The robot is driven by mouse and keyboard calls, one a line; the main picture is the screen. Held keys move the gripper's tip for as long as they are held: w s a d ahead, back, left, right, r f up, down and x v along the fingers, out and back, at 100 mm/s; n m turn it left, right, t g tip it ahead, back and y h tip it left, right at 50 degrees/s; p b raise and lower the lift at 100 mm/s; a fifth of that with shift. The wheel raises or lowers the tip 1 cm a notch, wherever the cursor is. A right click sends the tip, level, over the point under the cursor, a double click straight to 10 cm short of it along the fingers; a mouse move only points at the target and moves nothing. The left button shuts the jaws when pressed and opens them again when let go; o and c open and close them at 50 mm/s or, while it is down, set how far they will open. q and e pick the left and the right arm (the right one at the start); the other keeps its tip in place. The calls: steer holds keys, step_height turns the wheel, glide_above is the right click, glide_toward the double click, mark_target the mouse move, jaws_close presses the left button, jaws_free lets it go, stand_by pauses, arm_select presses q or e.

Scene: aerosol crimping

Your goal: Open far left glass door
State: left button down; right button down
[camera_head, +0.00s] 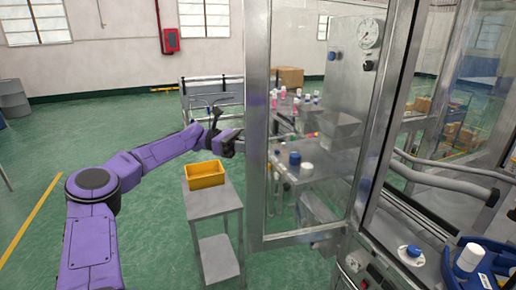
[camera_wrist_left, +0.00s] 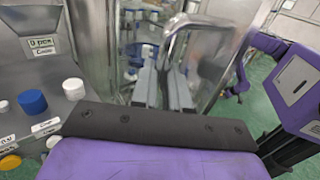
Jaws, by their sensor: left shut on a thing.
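The far left glass door (camera_head: 257,120) has a steel frame and a clear pane. It stands swung out from the machine, its free upright edge to the left and its other side near the machine's post. My left gripper (camera_head: 236,143) is at that free edge, about mid-height, shut on the door handle. The exact grip is partly hidden in the head view. In the left wrist view a bent metal handle (camera_wrist_left: 184,32) shows by the grey fingers (camera_wrist_left: 165,88) of my left gripper. My right gripper is not in view.
A small steel stand (camera_head: 215,202) with a yellow bin (camera_head: 206,175) is below my left arm. A machine panel with a gauge (camera_head: 368,34) shows behind the door. A blue tray (camera_head: 484,264) with white-capped items is at the lower right.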

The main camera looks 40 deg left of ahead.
arm_select(q)
steer(key=shift+d, duration=0.1)
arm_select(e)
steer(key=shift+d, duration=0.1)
